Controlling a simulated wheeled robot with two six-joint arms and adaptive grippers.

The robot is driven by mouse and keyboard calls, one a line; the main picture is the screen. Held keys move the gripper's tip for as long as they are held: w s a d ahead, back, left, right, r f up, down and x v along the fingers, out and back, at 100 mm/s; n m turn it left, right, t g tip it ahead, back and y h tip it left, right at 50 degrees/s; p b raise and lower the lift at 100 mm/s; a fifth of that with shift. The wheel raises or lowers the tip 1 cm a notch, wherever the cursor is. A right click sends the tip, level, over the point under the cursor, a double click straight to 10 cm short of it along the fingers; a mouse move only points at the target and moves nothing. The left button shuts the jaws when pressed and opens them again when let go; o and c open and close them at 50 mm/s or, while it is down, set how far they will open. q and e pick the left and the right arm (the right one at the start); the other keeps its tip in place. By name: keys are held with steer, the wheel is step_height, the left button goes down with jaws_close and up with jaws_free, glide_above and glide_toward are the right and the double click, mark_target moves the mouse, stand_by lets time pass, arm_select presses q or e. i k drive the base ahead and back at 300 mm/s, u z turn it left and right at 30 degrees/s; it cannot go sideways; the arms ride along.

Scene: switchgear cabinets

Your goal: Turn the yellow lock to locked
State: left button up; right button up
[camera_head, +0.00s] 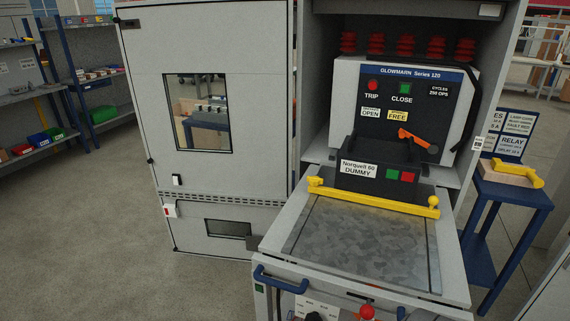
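A yellow bar (372,198) lies across the truck's tray (365,240), in front of the black box labelled "Norquell 60 DUMMY" (375,180). I cannot tell which yellow part is the lock, and no locked or unlocked marking is readable. Neither of my grippers is in view.
A breaker (395,105) with an orange lever (418,140) sits in the open cabinet. A closed grey cabinet (225,40) stands left. A blue table (515,195) at right holds a yellow handle-like piece (518,173). A blue handle (280,279) and red knob (367,311) are in front.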

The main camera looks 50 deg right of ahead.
mark_target(315, 180)
steer(key=i, duration=2.15)
steer(key=z, duration=3.75)
